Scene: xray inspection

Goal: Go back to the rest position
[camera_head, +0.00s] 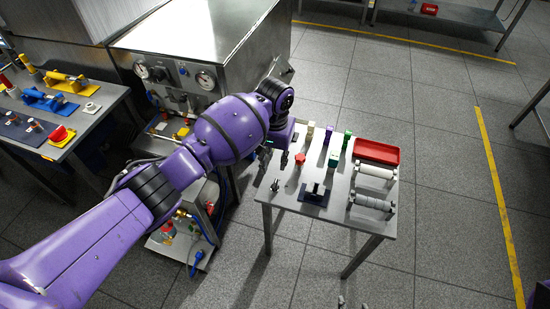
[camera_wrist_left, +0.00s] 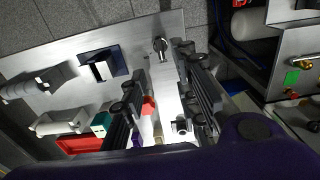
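My left arm reaches in from the left of the head view, and its gripper (camera_head: 274,160) hangs over the left edge of the small metal table (camera_head: 290,196). In the left wrist view its two black fingers (camera_wrist_left: 163,75) stand apart with nothing held between them. They point down at the table top, and a small metal fitting (camera_wrist_left: 160,46) shows near their tips. At the bottom edge of the head view two small grey tips (camera_head: 353,303) show apart; they look like my right gripper's fingertips, and the rest of it is out of view.
The table holds a red tray (camera_head: 377,151), grey and white rollers (camera_head: 372,203), a dark block stand (camera_head: 315,194), a red piece (camera_head: 300,159) and small upright blocks. A metal cabinet with gauges (camera_head: 205,78) stands behind my left arm. The floor right of the table is clear.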

